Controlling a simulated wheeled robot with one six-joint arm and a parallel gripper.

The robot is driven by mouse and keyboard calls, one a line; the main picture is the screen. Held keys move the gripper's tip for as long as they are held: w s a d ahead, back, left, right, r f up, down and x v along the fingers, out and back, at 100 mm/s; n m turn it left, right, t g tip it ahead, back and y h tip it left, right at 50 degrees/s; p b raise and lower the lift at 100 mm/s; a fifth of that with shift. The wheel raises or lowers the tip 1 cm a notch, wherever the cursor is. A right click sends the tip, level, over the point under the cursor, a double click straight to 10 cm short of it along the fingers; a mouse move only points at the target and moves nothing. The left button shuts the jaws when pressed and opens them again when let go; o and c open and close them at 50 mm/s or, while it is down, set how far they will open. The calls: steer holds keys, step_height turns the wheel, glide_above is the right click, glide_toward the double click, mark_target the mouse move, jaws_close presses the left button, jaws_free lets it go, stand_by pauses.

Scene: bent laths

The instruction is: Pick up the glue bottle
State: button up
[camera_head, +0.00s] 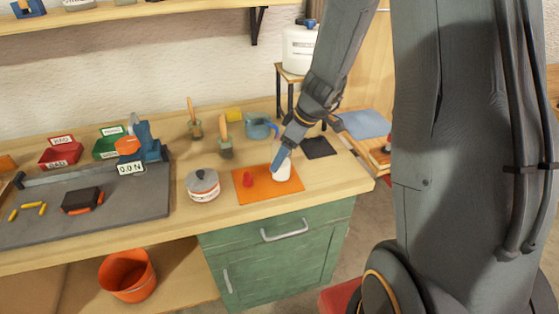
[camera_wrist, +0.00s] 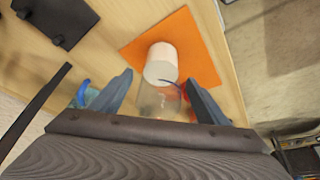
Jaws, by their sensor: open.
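A white, rounded bottle, which I take to be the glue bottle (camera_head: 283,173), stands on the orange mat (camera_head: 262,193) near its right side. In the wrist view the bottle (camera_wrist: 162,60) shows as a pale cylinder, with a clear, see-through part below it between my fingers. My gripper (camera_head: 280,157) is at the bottle, pointing down. In the wrist view its two blue-grey fingers (camera_wrist: 158,84) are apart, one on each side of the clear part. I cannot tell whether either finger touches it. The fingers hide part of the bottle in the head view.
A small red piece (camera_head: 248,180) stands left on the mat. A black plate (camera_head: 320,147) lies right of the mat, near the bench's right edge.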

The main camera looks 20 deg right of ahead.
steer(key=shift+x, duration=1.05)
steer(key=c, duration=1.2)
steer(key=shift+c, duration=0.8)
steer(key=shift+r, duration=0.15)
